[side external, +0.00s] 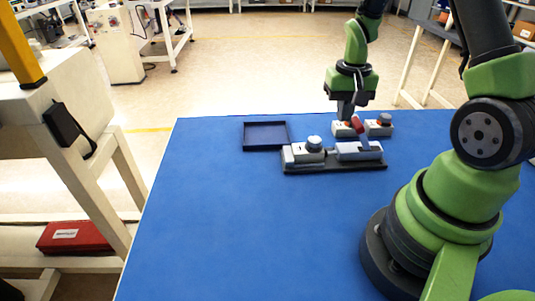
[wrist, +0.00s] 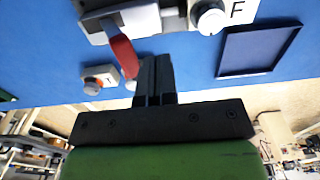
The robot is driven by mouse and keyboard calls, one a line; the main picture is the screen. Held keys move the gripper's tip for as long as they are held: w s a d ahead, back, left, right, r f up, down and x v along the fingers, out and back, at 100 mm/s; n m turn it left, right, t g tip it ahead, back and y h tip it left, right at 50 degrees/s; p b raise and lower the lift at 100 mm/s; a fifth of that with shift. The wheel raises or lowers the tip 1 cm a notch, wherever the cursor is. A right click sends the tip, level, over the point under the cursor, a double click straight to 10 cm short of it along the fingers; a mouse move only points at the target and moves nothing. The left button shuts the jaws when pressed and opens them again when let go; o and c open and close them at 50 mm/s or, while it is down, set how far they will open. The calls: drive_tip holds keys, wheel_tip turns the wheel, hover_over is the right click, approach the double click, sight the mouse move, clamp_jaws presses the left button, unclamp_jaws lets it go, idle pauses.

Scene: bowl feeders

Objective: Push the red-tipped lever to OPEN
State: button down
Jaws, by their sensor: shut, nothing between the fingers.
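The red-tipped lever (side external: 356,124) stands up from a pale grey housing (side external: 352,152) on the right half of a dark base plate. In the wrist view the lever (wrist: 122,52) shows as a red tip coming off the housing (wrist: 135,20). My gripper (side external: 346,114) is shut and empty, pointing down just beside the lever's red tip, on its left in the side view. In the wrist view my gripper (wrist: 154,65) is close to the right of the red tip. I cannot tell whether they touch. No OPEN marking is readable.
A white knob unit (side external: 313,146) shares the base plate; its letter F shows in the wrist view. An empty dark tray (side external: 266,149) lies at back left. The blue table's front left is clear.

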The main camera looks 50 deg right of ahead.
drive_tip(key=shift+f, duration=1.5)
drive_tip(key=shift+s+d, duration=2.15)
drive_tip(key=shift+d, duration=0.05)
drive_tip(key=shift+w+a, duration=0.3)
drive_tip(key=shift+a, duration=0.05)
wheel_tip(320, 180, up, 8)
